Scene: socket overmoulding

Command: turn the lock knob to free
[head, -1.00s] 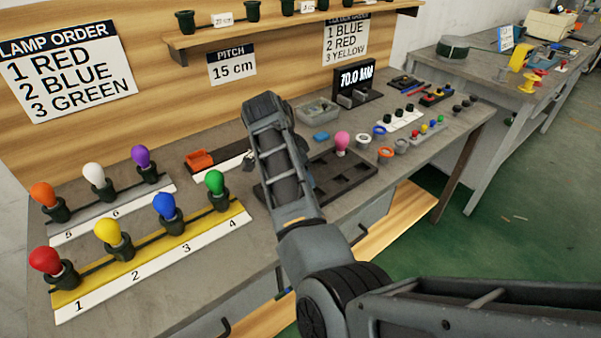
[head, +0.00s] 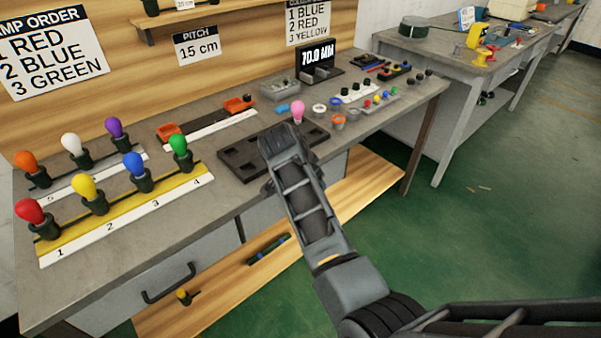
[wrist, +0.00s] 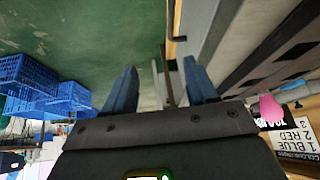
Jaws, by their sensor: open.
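I cannot make out the lock knob for certain in either view. A rail with a white scale strip (head: 222,124) lies on the bench. It carries two orange blocks, one at its left end (head: 169,131) and one at its right end (head: 238,105); any knob there is too small to tell. My gripper (wrist: 160,88) is open and empty in the wrist view, its two blue-grey fingers apart, over the floor beside the bench edge. In the head view my arm reaches up to the bench front and hides the gripper's fingertips.
A dark tray (head: 240,168) lies at the bench's front edge, partly behind my arm. Coloured lamps stand on a yellow rail (head: 150,207) at left. A pink lamp (head: 298,111) stands behind the tray. Blue crates (wrist: 45,92) show over the floor. Green floor (head: 420,230) is clear at right.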

